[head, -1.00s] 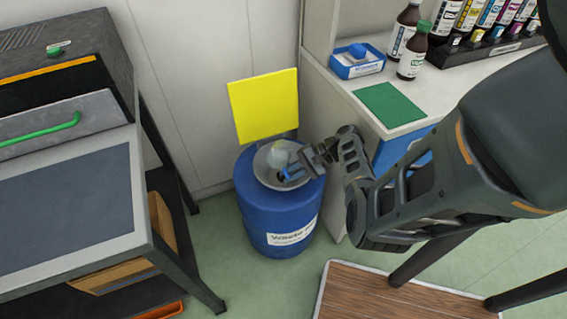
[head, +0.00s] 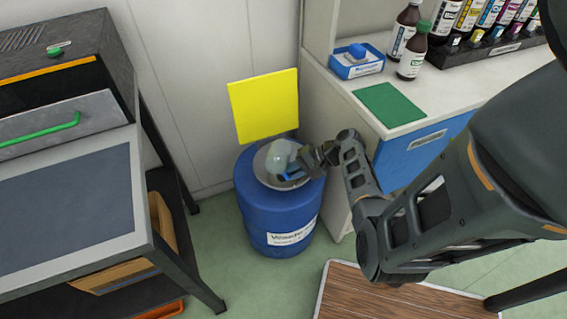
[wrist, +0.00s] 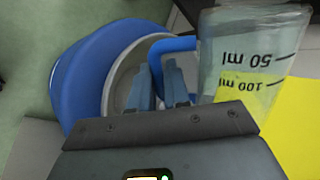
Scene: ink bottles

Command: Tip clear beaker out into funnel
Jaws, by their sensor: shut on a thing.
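The clear beaker (head: 281,154) is over the grey funnel (head: 261,170) on top of the blue waste drum (head: 268,215). My gripper (head: 298,171) is at the beaker's right. In the wrist view, my gripper (wrist: 165,82) is shut on the beaker's blue handle (wrist: 174,45). The beaker (wrist: 245,60) shows 50 ml and 100 ml marks there, inverted in the picture. It looks tilted in the head view, but the exact angle and any contents are unclear. The funnel (wrist: 126,78) shows left of the fingers, partly hidden by them.
A yellow panel (head: 264,105) stands behind the drum. The white counter (head: 345,100) at right holds a green mat (head: 390,106), a blue tray (head: 357,66) and several bottles (head: 412,58). A dark workbench (head: 70,195) stands at left. Bare floor lies before the drum.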

